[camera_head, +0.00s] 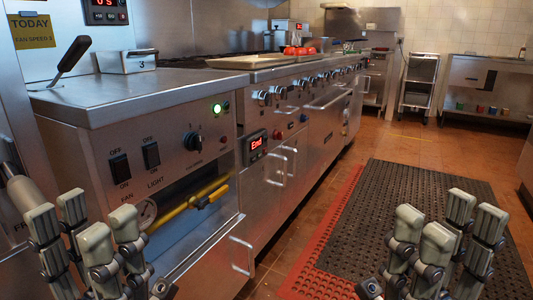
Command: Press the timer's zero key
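A small black unit with a red display reading "End" (255,142) sits on the front of the steel counter, left of centre. It looks like a timer, but its keys are too small to read. Another black unit with red digits (105,11) is cut off by the top edge at the upper left. I cannot tell which is the timer the task names. My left gripper (84,224) is open and empty at the lower left, apart from both units. My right gripper (448,222) is open and empty at the lower right, over the floor mat.
The left steel cabinet (180,100) has FAN and LIGHT switches, a green lamp (217,108), a knob and a yellow bar (190,207). A black-handled tool lies on top. Handles (277,168) jut from the counter front. The dark mat (400,195) and tiled floor are clear.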

